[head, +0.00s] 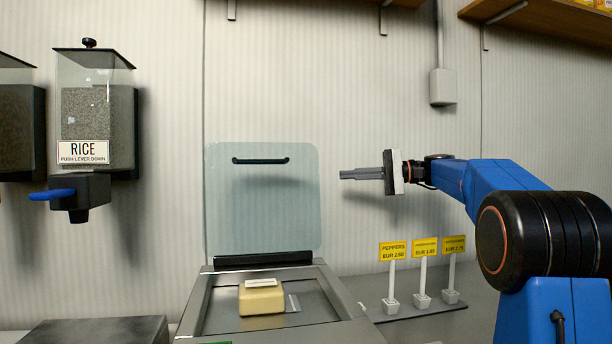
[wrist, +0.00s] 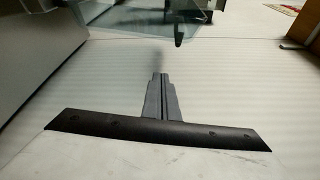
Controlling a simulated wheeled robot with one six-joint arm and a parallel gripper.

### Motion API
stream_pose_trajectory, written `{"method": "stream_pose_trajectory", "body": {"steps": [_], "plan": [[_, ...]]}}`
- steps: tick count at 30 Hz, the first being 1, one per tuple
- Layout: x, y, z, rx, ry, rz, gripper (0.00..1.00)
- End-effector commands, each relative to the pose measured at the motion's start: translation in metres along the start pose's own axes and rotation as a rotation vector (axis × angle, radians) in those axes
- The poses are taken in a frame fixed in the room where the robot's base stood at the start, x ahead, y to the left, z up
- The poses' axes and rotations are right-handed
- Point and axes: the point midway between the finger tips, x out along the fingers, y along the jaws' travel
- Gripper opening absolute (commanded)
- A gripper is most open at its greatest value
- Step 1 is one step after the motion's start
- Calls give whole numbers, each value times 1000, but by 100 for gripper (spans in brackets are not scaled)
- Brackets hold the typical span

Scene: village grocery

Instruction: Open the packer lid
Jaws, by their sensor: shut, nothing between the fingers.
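The packer lid (head: 262,215), a clear bluish panel with a black bar handle (head: 260,161), stands upright at the back of the metal packer (head: 196,312). The lid is open. A yellow block (head: 262,300) with a white label lies in the packer's tray. My gripper (head: 342,174) points left, just right of the lid's right edge and apart from the handle. Its fingers are closed together and empty. In the wrist view the shut fingers (wrist: 160,76) point toward a clear panel at the top, which looks like the lid.
A rice dispenser (head: 95,120) with a blue lever (head: 52,194) hangs on the wall at the left. Several yellow price signs, one for peppers (head: 392,251), stand right of the packer below my arm. A grey wall box (head: 443,87) and wooden shelves (head: 545,18) are above.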

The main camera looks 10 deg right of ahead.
Motion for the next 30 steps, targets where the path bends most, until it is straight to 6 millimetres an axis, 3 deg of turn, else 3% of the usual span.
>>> {"method": "stream_pose_trajectory", "body": {"steps": [8, 23, 30], "plan": [[19, 0, 1, -1, -3, 1, 0], [104, 0, 1, 0, -2, 1, 0], [90, 0, 30, -1, 1, 0, 0]]}}
